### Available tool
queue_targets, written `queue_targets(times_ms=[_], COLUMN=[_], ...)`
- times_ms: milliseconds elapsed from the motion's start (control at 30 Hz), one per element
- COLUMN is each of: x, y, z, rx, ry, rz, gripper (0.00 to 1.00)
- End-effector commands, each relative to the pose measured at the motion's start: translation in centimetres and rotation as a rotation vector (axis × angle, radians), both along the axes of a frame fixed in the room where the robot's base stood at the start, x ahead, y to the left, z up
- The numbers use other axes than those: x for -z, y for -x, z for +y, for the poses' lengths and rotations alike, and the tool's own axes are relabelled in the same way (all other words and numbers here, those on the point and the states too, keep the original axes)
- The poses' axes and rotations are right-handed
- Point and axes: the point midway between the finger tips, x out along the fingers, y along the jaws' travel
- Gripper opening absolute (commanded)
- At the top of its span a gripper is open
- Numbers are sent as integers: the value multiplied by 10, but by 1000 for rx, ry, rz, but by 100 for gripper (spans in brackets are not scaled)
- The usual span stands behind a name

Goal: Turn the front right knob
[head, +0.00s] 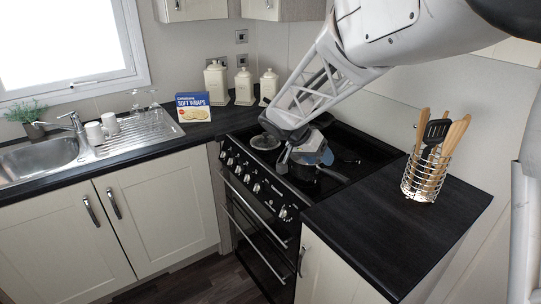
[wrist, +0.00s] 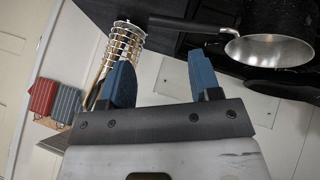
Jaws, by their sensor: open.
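The black stove (head: 345,140) has a row of several knobs along its front panel. The rightmost knob (head: 284,213), nearest the right end of the panel, is larger-looking and pale. My gripper (head: 300,165) is above the stove top, behind and above that knob and apart from it. In the wrist view my gripper (wrist: 160,65) has its two blue fingers spread wide with nothing between them. No knob shows in the wrist view.
A pan (wrist: 270,50) with a black handle shows in the wrist view, beyond the right finger. A wire holder (head: 426,178) with utensils stands on the right black counter (head: 385,225). A blue wraps box (head: 193,106) and canisters (head: 244,87) stand left of the stove. The floor in front is clear.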

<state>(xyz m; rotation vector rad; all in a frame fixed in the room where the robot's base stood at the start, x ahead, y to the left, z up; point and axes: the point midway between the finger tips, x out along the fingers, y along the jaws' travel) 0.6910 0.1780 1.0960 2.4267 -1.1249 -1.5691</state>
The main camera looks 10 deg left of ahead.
Motion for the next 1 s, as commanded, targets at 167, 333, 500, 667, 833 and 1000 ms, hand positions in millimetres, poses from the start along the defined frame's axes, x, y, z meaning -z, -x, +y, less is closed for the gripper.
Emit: queue_targets(times_ms=[167,333,500,667,833,1000], x=[25,50,79,108,142,177], y=[-35,-64,-89,-108,-123,-132], z=[44,88,134,180,231,279], rx=[20,35,44,45,38,28], ry=[51,88,116,131,135,125], rz=[-82,-174,-276,-377,-490,-599], gripper=[57,57,57,57,57,57])
